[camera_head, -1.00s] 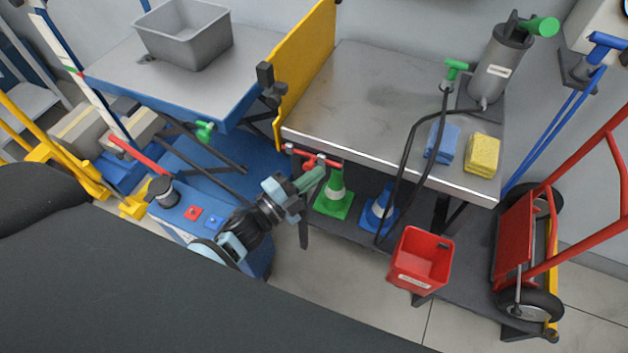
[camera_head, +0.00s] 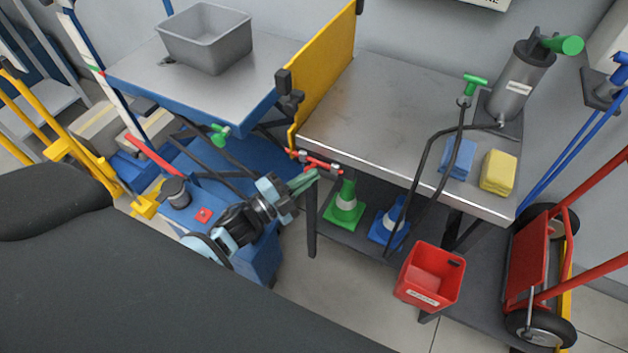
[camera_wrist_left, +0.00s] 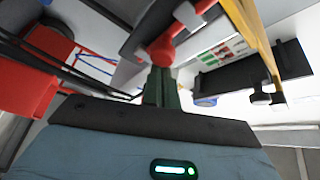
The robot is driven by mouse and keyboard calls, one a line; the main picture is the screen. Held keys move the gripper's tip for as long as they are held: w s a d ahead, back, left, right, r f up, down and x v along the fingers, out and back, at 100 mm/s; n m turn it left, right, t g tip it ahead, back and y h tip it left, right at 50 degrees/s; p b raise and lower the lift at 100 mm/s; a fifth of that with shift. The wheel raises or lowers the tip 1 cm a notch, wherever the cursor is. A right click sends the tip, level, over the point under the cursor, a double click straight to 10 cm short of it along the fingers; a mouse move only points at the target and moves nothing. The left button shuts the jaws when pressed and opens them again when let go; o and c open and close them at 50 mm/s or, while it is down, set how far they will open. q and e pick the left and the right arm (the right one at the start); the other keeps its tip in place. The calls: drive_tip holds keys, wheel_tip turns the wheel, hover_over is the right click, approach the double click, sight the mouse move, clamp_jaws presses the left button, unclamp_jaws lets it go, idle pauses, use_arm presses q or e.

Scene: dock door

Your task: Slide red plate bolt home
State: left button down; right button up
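The red plate bolt (camera_head: 322,164) lies along the near left edge of the steel bench, just below the foot of the yellow plate (camera_head: 325,75). Its red knob (camera_wrist_left: 160,52) is close up in the left wrist view. My left gripper (camera_head: 310,178) reaches up from the lower left to the bolt. Its green fingers (camera_wrist_left: 161,88) are close together, with their tips at the red knob. The knob hides the very tips, so I cannot tell whether they touch it. My right gripper is not in view.
The blue lift table (camera_head: 190,85) with a grey bin (camera_head: 208,40) stands left of the steel bench (camera_head: 390,115). A red bucket (camera_head: 430,275) is at the front right, with a red hand truck (camera_head: 530,260) beyond.

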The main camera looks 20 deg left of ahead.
use_arm(q)
drive_tip(key=s+d+r, duration=0.2)
drive_tip(key=s+d, duration=0.1)
drive_tip(key=s, duration=0.4)
drive_tip(key=s+d+r, duration=0.3)
drive_tip(key=s, duration=0.5)
drive_tip(key=shift+w, duration=0.1)
idle(0.4)
